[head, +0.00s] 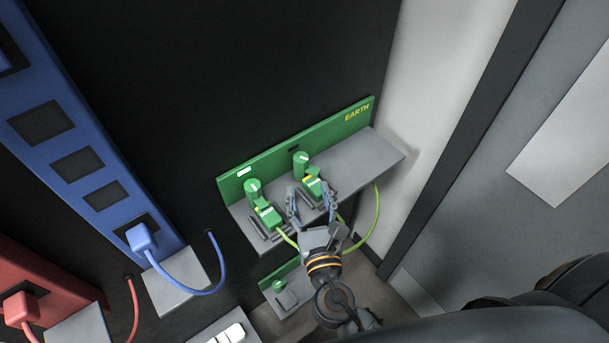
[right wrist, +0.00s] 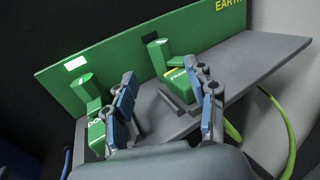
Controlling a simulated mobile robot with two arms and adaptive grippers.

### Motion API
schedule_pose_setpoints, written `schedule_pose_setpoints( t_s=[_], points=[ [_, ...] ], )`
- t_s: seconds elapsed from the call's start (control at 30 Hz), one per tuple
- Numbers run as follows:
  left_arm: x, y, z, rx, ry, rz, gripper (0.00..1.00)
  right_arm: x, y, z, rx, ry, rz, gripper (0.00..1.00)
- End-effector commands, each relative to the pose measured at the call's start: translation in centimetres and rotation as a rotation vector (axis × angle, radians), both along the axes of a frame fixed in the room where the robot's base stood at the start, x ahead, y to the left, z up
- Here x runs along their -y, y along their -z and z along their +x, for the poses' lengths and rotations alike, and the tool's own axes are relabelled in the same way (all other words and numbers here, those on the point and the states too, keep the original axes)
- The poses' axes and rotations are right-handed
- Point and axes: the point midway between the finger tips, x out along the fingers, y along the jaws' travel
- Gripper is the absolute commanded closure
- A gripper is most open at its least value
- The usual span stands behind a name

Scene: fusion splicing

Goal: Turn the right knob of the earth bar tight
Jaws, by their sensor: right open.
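The green earth bar (head: 330,137), lettered EARTH, stands behind a grey ledge (head: 376,160). Its right knob (head: 301,161) is a green upright cylinder, also seen in the right wrist view (right wrist: 158,56). A green lug lettered FRAME (head: 313,184) sits in front of that knob. The left knob (head: 253,189) has a similar green lug (head: 268,214) before it. My right gripper (head: 310,193) is open and empty, its blue-padded fingers either side of the FRAME lug in the picture. In the right wrist view (right wrist: 165,80) the knob stands beyond the fingertips. My left gripper is out of view.
Yellow-green cables (head: 375,215) hang from the ledge on the right. A lower green piece with a small knob (head: 279,286) is below. A blue strip (head: 80,165) with a plugged cable and a red strip (head: 45,285) stand left. A pale wall (head: 425,100) is close on the right.

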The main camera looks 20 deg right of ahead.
Motion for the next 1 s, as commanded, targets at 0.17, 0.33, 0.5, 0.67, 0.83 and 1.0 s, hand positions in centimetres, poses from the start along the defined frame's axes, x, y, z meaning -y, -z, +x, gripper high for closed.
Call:
schedule_pose_setpoints(
  t_s=[0.17,0.33,0.5,0.67,0.83,1.0],
  points=[
    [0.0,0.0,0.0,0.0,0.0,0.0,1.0,-0.4,0.1,-3.2,-0.002,-0.002,-0.001,0.44],
    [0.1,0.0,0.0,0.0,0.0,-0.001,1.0,-0.6,0.0,-4.5,0.0,-0.001,0.0,0.44],
    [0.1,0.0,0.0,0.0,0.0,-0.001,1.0,-0.6,0.0,-4.7,0.001,0.0,0.001,0.44],
    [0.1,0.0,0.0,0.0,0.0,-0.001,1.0,-0.6,0.0,-4.7,0.001,0.0,0.002,0.44],
    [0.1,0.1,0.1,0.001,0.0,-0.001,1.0,1.6,0.7,-4.4,-0.018,0.061,0.133,0.44],
    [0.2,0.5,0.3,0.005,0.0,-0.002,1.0,6.9,3.7,-4.2,-0.071,0.219,0.477,0.44]
  ],
)
